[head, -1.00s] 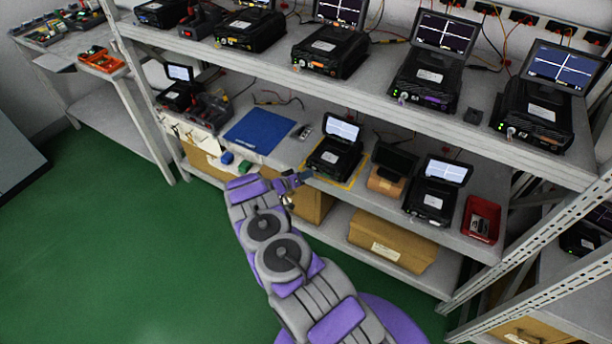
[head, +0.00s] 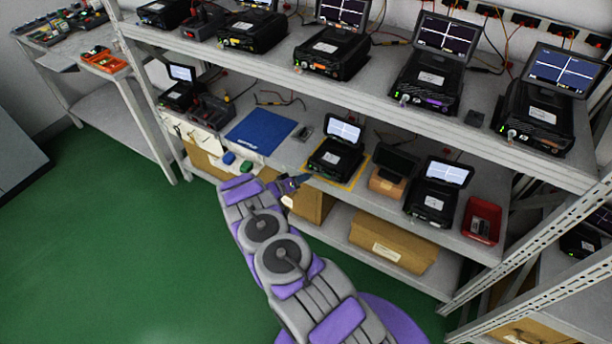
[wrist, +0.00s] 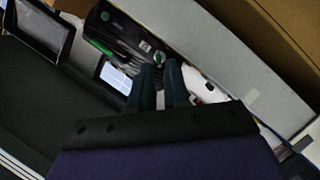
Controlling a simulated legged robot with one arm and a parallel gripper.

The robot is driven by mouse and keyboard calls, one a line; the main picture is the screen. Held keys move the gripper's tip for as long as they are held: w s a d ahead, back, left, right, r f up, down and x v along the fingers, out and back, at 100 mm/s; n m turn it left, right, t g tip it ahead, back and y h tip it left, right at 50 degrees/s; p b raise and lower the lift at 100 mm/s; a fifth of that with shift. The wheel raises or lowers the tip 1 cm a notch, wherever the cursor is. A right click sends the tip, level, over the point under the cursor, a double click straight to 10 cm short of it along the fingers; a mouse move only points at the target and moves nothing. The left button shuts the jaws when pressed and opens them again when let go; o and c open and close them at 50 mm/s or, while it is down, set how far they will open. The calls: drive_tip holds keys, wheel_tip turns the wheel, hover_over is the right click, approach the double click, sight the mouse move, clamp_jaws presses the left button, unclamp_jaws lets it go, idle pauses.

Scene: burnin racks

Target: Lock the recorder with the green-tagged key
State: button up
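The recorder (head: 336,156), a black box with a raised lit screen, stands inside a yellow outline on the lower shelf. My gripper (head: 302,181) is just off its front left corner, at the shelf's front edge. A black device face with green marks (wrist: 125,40) lies beyond the fingertips. A small green item (head: 246,166) lies at the shelf edge; I cannot tell if it is a key tag. The key itself is not clearly seen.
A blue mat (head: 261,131) and a small blue item (head: 228,158) lie left of the recorder. A dark screen on a brown box (head: 388,184), another recorder (head: 437,194) and a red bin (head: 481,220) are to the right. The upper shelf hangs above.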

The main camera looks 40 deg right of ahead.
drive_tip(key=w+p+v, duration=0.1)
drive_tip(key=p+v, duration=0.1)
drive_tip(key=v, duration=1.2)
drive_tip(key=shift+s+a+p, duration=0.25)
drive_tip(key=shift+s+p, duration=0.05)
drive_tip(key=shift+s, duration=0.1)
drive_tip(key=shift+r, duration=0.1)
drive_tip(key=shift+w, duration=0.1)
